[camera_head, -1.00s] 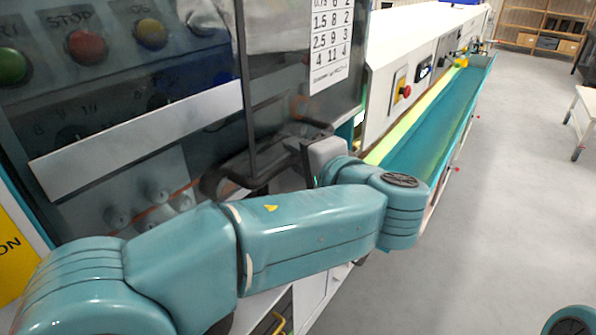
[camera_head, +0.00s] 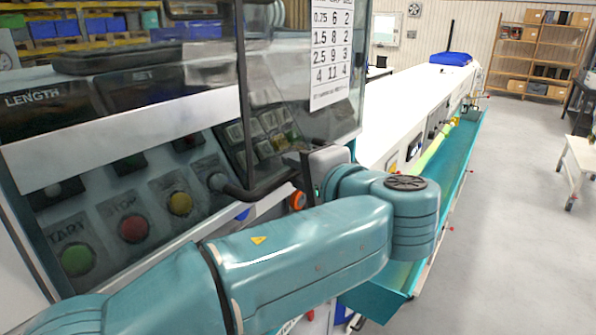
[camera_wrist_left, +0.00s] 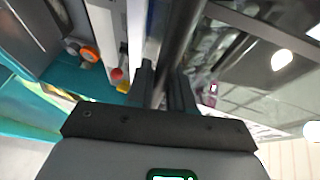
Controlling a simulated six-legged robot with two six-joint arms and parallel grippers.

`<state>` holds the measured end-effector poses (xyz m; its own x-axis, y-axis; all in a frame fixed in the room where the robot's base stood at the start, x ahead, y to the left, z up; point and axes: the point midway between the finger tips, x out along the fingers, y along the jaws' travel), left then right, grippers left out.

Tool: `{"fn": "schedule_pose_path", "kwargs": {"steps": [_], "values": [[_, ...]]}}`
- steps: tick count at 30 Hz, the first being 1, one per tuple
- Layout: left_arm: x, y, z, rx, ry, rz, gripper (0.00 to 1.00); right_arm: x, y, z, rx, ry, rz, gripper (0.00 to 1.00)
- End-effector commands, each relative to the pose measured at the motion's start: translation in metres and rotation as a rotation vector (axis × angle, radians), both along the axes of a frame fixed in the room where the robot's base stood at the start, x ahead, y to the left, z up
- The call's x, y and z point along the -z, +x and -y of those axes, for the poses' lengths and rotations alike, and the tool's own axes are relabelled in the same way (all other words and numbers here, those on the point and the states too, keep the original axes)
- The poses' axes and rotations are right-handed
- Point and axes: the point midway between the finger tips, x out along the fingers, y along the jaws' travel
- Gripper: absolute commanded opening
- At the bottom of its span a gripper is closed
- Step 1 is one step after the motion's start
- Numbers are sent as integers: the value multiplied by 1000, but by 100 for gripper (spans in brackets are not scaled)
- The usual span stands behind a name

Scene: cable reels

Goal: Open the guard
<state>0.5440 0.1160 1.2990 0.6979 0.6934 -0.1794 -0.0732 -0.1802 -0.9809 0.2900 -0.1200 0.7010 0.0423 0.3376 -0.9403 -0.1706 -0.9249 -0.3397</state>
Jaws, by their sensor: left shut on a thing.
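The guard (camera_head: 286,85) is a clear, tinted panel with a dark tubular handle (camera_head: 247,165), over the front of the machine's control panel. A white strip (camera_head: 120,122) crosses it, and the coloured buttons show below that strip. My left gripper (camera_head: 300,168) is shut on the handle at its right end; the fingertips are partly hidden in the head view. In the left wrist view the dark handle bar (camera_wrist_left: 180,40) runs between the two fingers (camera_wrist_left: 164,88). My right gripper is not in view.
The control panel has a green START button (camera_head: 78,258), a red STOP button (camera_head: 133,229) and a yellow button (camera_head: 180,204). A printed table sheet (camera_head: 331,50) hangs at the guard's right. A long teal trough (camera_head: 440,180) runs back along the machine.

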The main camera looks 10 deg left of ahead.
Motion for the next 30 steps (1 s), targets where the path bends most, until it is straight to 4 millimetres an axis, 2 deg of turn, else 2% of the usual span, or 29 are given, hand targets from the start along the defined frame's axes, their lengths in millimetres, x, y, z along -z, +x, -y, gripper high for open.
{"fn": "schedule_pose_path", "kwargs": {"steps": [9,10,11,30], "values": [[0,0,0,0,0,1,0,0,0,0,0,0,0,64],[0,0,0,0,0,1,31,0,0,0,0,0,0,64],[0,0,0,0,-1,1,41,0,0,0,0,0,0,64],[-2,-1,0,0,0,0,42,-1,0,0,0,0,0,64]]}}
